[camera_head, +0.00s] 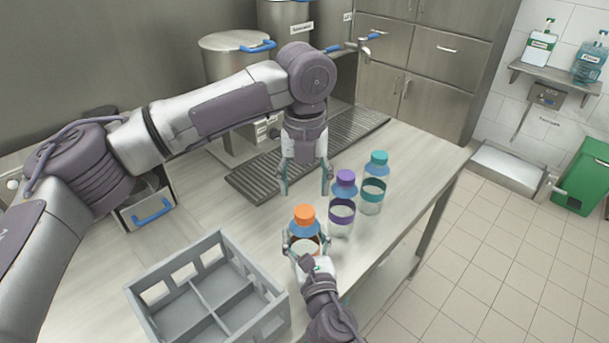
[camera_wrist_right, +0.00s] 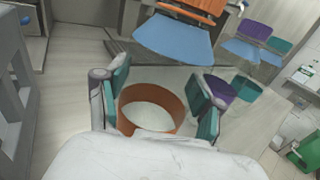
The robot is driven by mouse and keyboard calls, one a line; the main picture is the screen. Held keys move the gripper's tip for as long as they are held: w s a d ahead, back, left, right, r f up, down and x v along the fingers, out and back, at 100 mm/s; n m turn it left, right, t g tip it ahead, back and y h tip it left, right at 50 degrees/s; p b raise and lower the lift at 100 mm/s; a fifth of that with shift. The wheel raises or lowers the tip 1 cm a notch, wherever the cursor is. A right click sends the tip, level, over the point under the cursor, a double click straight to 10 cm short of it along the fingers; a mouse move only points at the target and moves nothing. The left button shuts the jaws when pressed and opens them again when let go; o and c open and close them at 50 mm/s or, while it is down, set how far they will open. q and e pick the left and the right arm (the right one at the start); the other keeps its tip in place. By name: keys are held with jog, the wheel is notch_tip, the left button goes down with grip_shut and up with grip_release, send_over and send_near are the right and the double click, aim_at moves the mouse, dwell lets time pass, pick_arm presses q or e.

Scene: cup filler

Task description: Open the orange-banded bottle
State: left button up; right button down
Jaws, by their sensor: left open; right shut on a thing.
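The orange-banded bottle (camera_head: 304,226) stands on the counter with its orange cap (camera_head: 304,213) on. My right gripper (camera_head: 304,244) is shut around its body from the front. In the right wrist view the orange band (camera_wrist_right: 140,98) lies between the teal finger pads of this gripper (camera_wrist_right: 160,105), with the blue shoulder (camera_wrist_right: 172,38) above. My left gripper (camera_head: 307,180) is open and empty, pointing down above the counter behind the bottle, higher than the cap and apart from it. The purple-capped bottle (camera_head: 343,200) and the teal-capped bottle (camera_head: 373,184) stand upright to the right.
A grey crate with compartments (camera_head: 150,308) stands left of the held bottle and looks empty. A dark drain grate (camera_head: 255,180) and a metal container (camera_head: 228,60) are behind. The counter's right edge (camera_head: 440,195) runs beyond the bottles.

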aim_at(304, 211)
pick_arm(q)
notch_tip(304, 211, down, 6)
jog(key=shift+f, duration=0.25)
